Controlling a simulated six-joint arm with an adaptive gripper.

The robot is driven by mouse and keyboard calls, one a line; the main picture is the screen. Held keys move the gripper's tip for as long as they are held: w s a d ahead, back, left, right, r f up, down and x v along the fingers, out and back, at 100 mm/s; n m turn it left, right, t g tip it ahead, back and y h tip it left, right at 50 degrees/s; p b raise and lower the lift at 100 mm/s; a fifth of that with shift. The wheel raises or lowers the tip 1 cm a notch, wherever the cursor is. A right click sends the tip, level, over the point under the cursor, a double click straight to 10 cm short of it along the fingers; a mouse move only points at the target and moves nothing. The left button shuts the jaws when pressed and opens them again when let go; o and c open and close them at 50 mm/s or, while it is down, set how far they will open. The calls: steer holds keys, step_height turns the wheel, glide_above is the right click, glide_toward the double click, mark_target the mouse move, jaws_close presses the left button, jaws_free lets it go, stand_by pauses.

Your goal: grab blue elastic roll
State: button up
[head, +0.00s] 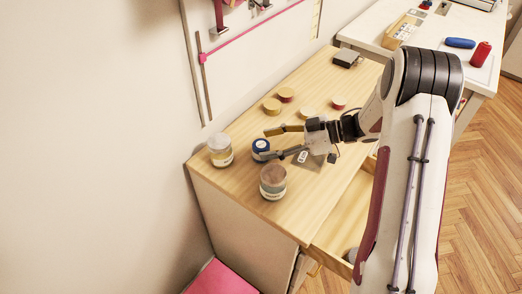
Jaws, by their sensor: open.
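A small blue and white roll (261,145), which looks like the blue elastic roll, stands on the wooden dresser top (240,125). My gripper (266,144) is open and reaches in from the right, low over the dresser top. Its fingers lie on the far and near sides of the roll. The near finger overlaps the roll's lower right edge in the picture. I cannot tell whether either finger touches it.
A glass jar (220,154) stands left of the roll and another jar (273,186) stands in front. Several yellow and red rolls (271,105) lie behind. A small dark box (347,59) sits at the back. A drawer (343,228) is open at the dresser's front.

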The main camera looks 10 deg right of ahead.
mark_target(267, 145)
steer(key=shift+x, duration=1.65)
steer(key=shift+s, duration=0.1)
steer(key=c, duration=1.2)
